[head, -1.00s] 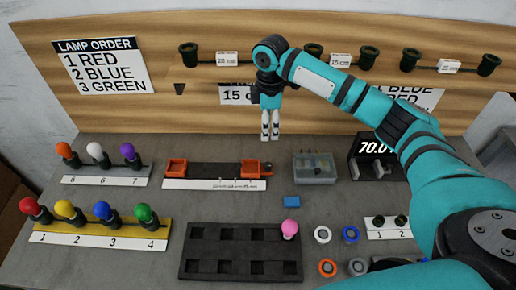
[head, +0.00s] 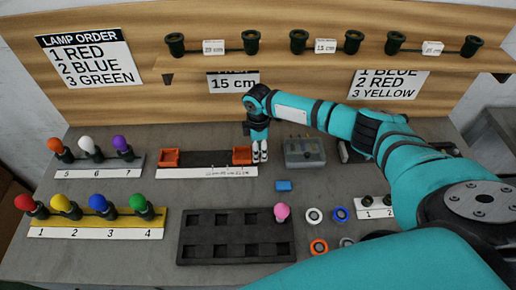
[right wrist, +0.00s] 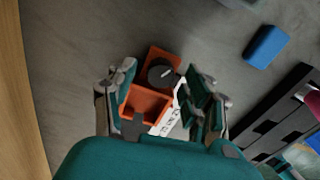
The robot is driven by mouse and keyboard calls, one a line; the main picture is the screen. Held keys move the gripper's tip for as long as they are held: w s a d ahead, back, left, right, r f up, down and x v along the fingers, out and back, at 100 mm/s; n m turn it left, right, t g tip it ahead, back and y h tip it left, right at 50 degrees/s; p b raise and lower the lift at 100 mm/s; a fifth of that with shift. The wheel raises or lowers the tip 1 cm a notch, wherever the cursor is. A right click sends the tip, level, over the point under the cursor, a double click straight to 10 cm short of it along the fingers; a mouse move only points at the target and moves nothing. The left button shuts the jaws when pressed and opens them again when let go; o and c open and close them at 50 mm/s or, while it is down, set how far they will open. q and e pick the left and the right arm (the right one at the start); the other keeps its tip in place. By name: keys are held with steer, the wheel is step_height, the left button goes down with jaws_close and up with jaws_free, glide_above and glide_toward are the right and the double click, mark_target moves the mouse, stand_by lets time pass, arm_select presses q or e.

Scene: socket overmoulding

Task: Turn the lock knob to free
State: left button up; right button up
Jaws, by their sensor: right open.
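The lock knob (right wrist: 160,72) is a dark round knob with a pale mark on its top. It sits on the orange block (right wrist: 134,101) at the right end of the black rail fixture (head: 205,158). My right gripper (head: 260,157) points down at that block's right side and hides the knob in the head view. In the right wrist view the gripper (right wrist: 163,95) is open, its fingers either side of the block and knob. Whether a finger touches them cannot be told. My left gripper is not in view.
A grey box (head: 304,152) stands just right of the gripper and a blue block (head: 283,186) lies in front. The black tray (head: 192,222) holds a pink bulb (head: 281,211). Colored bulbs stand in racks at left. A wooden shelf (head: 300,62) overhangs the back.

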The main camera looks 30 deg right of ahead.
steer(key=shift+f, duration=0.35)
jaws_close()
steer(key=shift+n, duration=1.6)
jaws_free()
step_height(320, 180, up, 12)
